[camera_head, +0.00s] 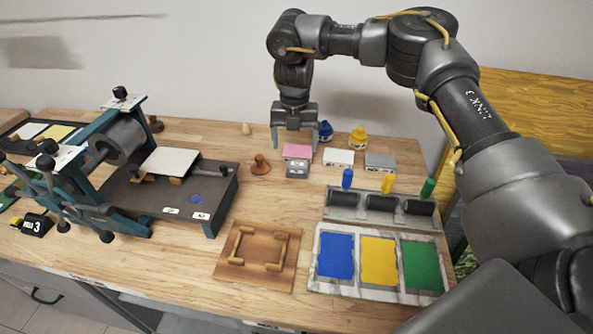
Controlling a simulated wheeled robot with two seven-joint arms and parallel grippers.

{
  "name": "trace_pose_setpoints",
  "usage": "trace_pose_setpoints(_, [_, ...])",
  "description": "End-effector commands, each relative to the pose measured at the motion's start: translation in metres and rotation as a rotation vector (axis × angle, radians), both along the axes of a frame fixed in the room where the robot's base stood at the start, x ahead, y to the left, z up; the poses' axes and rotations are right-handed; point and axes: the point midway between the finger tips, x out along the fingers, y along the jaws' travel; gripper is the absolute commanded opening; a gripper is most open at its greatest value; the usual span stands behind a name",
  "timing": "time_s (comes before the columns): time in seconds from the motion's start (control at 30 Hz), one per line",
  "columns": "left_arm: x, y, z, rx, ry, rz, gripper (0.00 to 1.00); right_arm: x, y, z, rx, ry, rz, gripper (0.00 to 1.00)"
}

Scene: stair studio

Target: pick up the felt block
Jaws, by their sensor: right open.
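Three small blocks stand in a row at the back of the wooden bench: a pink-topped block (297,152), a white-topped block (338,158) and a grey-topped block (380,160). Their front labels are too small to read, so I cannot tell for sure which one is felt. My right gripper (293,144) points down at the pink-topped block, with its fingers apart and nothing held between them. I cannot tell whether the fingers touch that block. My left gripper is out of view.
A roller press (125,140) fills the left. A wooden knob stamp (261,165) stands close left of the pink-topped block. Ink bottles (358,137) stand behind the blocks. Rollers (381,207), a colour tray (330,284) and a wooden frame (258,258) lie in front.

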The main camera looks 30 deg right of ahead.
Motion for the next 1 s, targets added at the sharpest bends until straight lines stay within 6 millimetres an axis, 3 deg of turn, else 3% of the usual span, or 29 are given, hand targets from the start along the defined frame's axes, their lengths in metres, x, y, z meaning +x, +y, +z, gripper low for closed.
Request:
trace_pose_setpoints(0.2, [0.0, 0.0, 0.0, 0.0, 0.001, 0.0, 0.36, -0.001, 0.0, -0.031, 0.0, 0.002, -0.001, 0.84])
trace_pose_setpoints(0.47, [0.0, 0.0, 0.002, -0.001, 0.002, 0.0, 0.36, 0.0, -0.001, -0.039, 0.0, 0.0, -0.002, 0.84])
trace_pose_setpoints(0.8, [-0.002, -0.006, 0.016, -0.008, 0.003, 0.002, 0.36, -0.003, -0.006, -0.083, 0.0, 0.001, -0.002, 0.84])
trace_pose_setpoints(1.0, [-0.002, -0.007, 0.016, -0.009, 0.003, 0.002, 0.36, -0.003, -0.006, -0.088, -0.001, -0.001, -0.002, 0.84])
